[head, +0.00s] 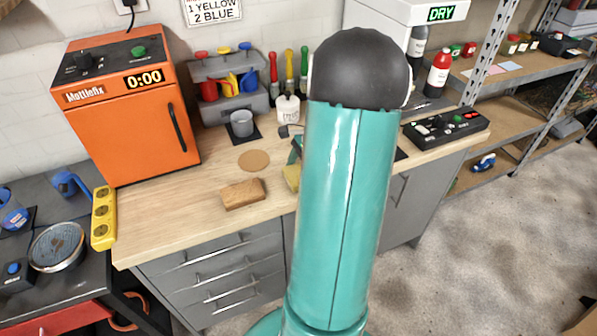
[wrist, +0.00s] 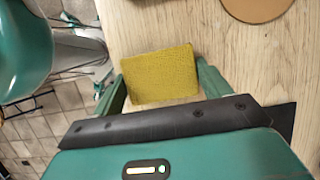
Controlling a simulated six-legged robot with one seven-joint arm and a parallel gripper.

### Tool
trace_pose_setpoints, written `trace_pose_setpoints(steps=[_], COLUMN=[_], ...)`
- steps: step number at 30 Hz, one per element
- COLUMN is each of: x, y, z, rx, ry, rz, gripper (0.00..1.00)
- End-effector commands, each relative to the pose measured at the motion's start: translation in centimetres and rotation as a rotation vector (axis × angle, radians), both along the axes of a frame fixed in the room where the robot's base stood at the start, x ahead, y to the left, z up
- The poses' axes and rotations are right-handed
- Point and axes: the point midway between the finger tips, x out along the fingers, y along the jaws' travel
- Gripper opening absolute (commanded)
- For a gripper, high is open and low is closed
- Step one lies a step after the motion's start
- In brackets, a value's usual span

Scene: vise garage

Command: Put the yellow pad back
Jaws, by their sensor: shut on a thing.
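The yellow pad (wrist: 160,75) is a flat, textured block between the two green fingers of my gripper (wrist: 162,84) in the wrist view. My gripper is shut on it, one finger at each side. In the head view only a small part of the yellow pad (head: 291,178) shows at the left of my arm, over the front part of the wooden bench. My arm hides most of my gripper there. I cannot tell whether the pad touches the bench top.
A brown block (head: 243,193) and a round cork mat (head: 254,160) lie on the bench (head: 185,222) left of the pad. A grey mug (head: 241,124) and an orange oven (head: 130,110) stand behind. A black control box (head: 446,128) is at right. The bench's front left is clear.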

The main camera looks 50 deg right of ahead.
Motion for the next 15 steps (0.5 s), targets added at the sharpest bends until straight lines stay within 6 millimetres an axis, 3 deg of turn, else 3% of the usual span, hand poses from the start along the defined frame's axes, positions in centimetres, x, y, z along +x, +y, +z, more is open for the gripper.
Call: trace_pose_setpoints(steps=[4,5,7,15], x=[-0.01,-0.02,-0.01,-0.01], y=[0.02,0.0,0.0,0.01], z=[-0.35,-0.3,-0.28,-0.24], rx=[0.001,0.0,0.0,0.0], ry=[0.0,0.001,0.001,0.0], rz=[0.0,0.0,0.0,0.0], gripper=[0.55,0.82,0.96,0.98])
